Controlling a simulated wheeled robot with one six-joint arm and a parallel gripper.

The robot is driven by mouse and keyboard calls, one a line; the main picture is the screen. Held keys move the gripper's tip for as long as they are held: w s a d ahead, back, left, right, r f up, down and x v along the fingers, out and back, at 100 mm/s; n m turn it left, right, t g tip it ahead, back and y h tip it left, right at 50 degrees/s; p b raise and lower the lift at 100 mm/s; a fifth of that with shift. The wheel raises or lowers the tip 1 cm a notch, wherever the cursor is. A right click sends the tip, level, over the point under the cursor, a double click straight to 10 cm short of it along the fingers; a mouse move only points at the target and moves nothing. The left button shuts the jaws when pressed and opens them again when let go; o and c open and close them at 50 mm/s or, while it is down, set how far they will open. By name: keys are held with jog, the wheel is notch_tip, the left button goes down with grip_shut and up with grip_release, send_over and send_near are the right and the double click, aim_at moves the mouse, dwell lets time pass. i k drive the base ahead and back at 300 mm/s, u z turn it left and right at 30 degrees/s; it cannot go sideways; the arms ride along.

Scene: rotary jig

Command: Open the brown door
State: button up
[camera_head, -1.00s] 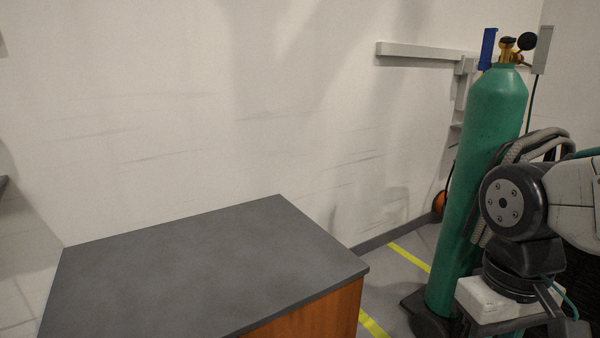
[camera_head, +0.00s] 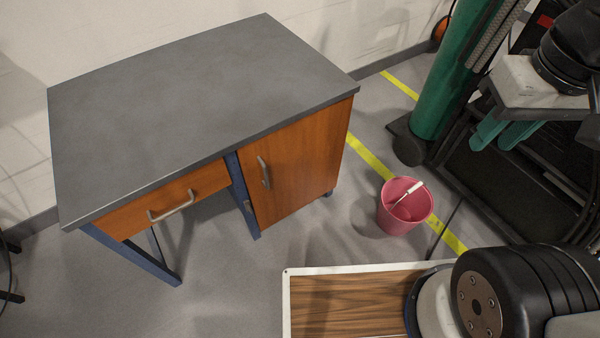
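The brown door (camera_head: 300,160) is the orange-brown wooden front on the right side of a desk with a grey top (camera_head: 205,95). The door looks shut, flush with the cabinet. Its upright metal handle (camera_head: 264,172) sits near its left edge. To the left, a brown drawer (camera_head: 165,198) with a horizontal metal handle (camera_head: 171,206) looks shut. My gripper is out of the picture; only black and white parts of my arm show at the lower right and upper right.
A pink bucket (camera_head: 398,222) with a white-handled item in it stands on the floor right of the door. A green gas cylinder (camera_head: 445,80) stands behind it. A white-edged wooden board (camera_head: 340,302) lies in front. Grey floor (camera_head: 235,270) before the desk is clear.

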aim_at(286, 170)
jog(key=k, duration=0.5)
jog(key=z, duration=0.85)
jog(key=k, duration=0.6)
jog(key=u, duration=1.3)
jog(key=i, duration=0.5)
